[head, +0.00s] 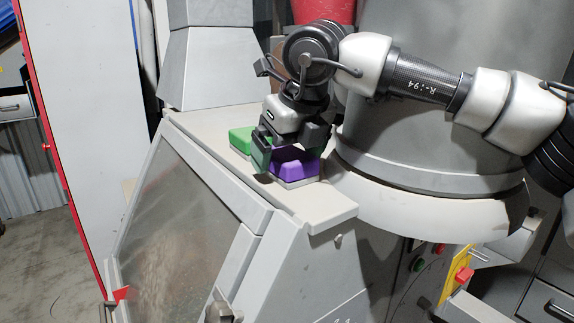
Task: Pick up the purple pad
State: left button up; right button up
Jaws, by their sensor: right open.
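The purple pad (296,165) lies on the light grey ledge on top of the machine. My right gripper (283,161) points down over the pad from above, with its arm coming in from the right. Its fingers are open, and one finger is in front of the pad's left side. I cannot tell whether the fingers touch the pad. The gripper hides part of the pad's back and left side. My left gripper is not in view.
A green pad (243,138) lies just left of the purple one on the same ledge (325,208). A large grey cylinder (430,140) stands close behind on the right. A sloped window (180,215) drops away in front of the ledge. A red button (464,274) is at lower right.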

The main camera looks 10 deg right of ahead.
aim_at(285, 149)
jog(key=shift+c, duration=0.2)
jog(key=c, duration=1)
jog(key=shift+r, duration=0.1)
jog(key=shift+r+p, duration=0.35)
jog(key=shift+p, duration=0.2)
jog(key=r+b, duration=0.1)
jog(key=r, duration=0.1)
jog(key=r+b, duration=0.1)
jog(key=shift+d+r+b, duration=0.3)
jog(key=shift+r+b, duration=0.05)
jog(key=shift+r, duration=0.05)
jog(key=s+d+r+b, duration=0.1)
jog(key=d+r, duration=0.1)
jog(key=d, duration=0.1)
jog(key=s+d+r, duration=0.1)
jog(key=d+r, duration=0.1)
jog(key=d, duration=0.2)
jog(key=s+d+r+b, duration=0.1)
jog(key=d+r, duration=0.2)
jog(key=shift+s+d+b, duration=0.15)
jog(key=shift+d+b, duration=0.1)
jog(key=shift+b, duration=0.1)
